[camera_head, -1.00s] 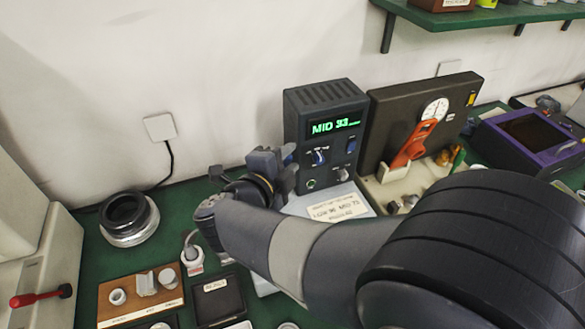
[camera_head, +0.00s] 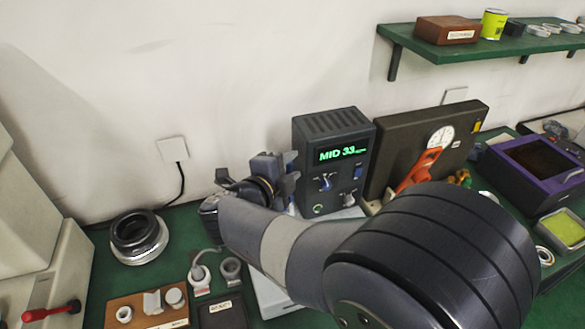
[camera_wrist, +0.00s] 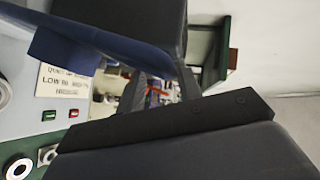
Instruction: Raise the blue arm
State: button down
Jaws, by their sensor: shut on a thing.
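My gripper (camera_head: 275,172) is just left of the dark instrument box (camera_head: 334,160) in the head view. Its two dark fingers fill the wrist view, where my gripper (camera_wrist: 150,85) has a dark blue piece, apparently the blue arm (camera_wrist: 62,48), along the inner side of the upper finger. The fingers appear shut on it. Most of the blue arm is hidden by the fingers, and I cannot make it out clearly in the head view. The box's green display reads MID 33. Blue switches show on its front.
A white base with a label card (camera_wrist: 62,85) lies below the box. A dark case (camera_head: 430,145) with a dial and an orange tool stands right of it. A ringed metal part (camera_head: 138,238) and a wooden tray (camera_head: 120,308) are at left. The green shelf (camera_head: 470,48) hangs above.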

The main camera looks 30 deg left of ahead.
jog(key=c, duration=1.5)
grip_release()
jog(key=shift+a+r+y, duration=0.2)
jog(key=shift+a+y, duration=0.1)
jog(key=shift+a, duration=0.2)
jog(key=shift+o, duration=0.2)
jog(key=shift+w, duration=0.2)
jog(key=shift+a, duration=0.1)
jog(key=shift+s, duration=0.15)
jog(key=shift+s+b, duration=0.4)
jog(key=shift+s, duration=0.05)
jog(key=b+v, duration=0.2)
jog(key=v, duration=0.7)
jog(key=shift+s+d, duration=0.2)
jog(key=shift+d, duration=0.2)
